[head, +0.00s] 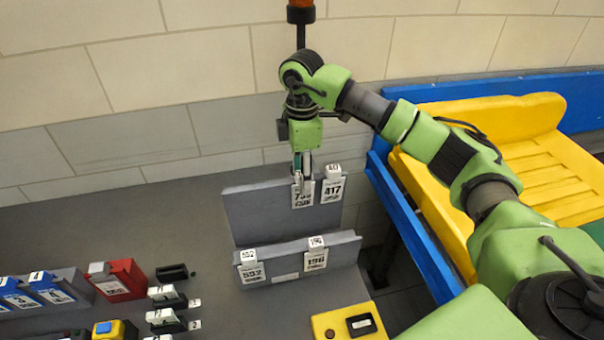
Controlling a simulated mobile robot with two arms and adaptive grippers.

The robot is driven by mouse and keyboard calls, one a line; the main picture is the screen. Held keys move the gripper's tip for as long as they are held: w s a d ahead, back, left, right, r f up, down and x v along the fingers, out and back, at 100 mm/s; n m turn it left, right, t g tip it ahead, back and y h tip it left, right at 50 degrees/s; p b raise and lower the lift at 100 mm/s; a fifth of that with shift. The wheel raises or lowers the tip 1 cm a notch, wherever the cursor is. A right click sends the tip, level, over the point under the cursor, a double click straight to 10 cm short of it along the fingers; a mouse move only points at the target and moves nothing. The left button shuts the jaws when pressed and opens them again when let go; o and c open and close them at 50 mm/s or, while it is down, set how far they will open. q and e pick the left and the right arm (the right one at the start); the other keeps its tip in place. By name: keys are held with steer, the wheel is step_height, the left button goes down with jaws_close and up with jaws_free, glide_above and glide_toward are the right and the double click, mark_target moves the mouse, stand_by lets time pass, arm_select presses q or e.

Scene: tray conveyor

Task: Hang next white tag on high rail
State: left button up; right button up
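The high rail (262,214) is the upper edge of a grey upright panel. My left gripper is out of view.
A lower grey rail (283,250) in front bears white tags 592 (250,269) and 196 (316,257). Small black-and-white holders (166,296), a red box (118,281) and blue boxes (52,288) stand at left. A yellow button box (345,322) is in front. A yellow tray (540,170) lies right, in a blue frame.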

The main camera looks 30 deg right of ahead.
step_height(320, 180, up, 12)
stand_by(0.6)
steer(key=shift+f, duration=0.1)
